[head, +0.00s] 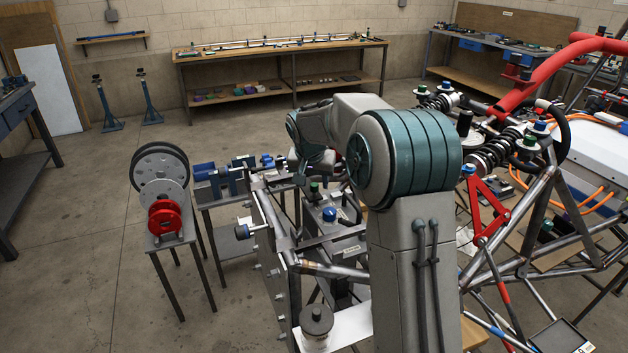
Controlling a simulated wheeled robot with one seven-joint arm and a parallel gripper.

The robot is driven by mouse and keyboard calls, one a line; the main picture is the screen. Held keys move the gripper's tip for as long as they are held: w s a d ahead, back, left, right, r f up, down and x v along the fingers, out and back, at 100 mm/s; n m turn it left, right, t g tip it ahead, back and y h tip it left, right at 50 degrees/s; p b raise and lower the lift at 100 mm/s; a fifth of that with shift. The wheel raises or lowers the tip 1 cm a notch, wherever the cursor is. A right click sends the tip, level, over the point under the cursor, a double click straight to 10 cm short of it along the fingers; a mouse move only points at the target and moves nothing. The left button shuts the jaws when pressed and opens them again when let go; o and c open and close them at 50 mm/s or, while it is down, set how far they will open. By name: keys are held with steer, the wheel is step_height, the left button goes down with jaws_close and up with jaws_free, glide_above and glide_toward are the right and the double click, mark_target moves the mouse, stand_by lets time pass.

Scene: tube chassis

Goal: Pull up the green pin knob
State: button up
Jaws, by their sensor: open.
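A small green knob (314,187) stands on the grey fixture in the middle of the head view, just behind a blue knob (329,214). I take this green knob to be the green pin knob, but its pin is too small to make out. My arm reaches forward and bends down to my gripper (299,179), which is open. It appears close to the green knob, a little to its left in the picture. I cannot tell the gap between them. The fingertips are small and partly lost against the fixture. Nothing shows between them.
A tube chassis (535,205) with red arms, springs and several knobs stands on the right. A narrow stand with discs and a red wheel (165,219) is at left. Grey fixture plates and bars surround the knobs. The floor (80,250) at left is clear.

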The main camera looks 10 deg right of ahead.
steer(key=b+v, duration=0.1)
steer(key=v, duration=1.2)
steer(key=shift+r, duration=0.35)
steer(key=shift+s, duration=0.1)
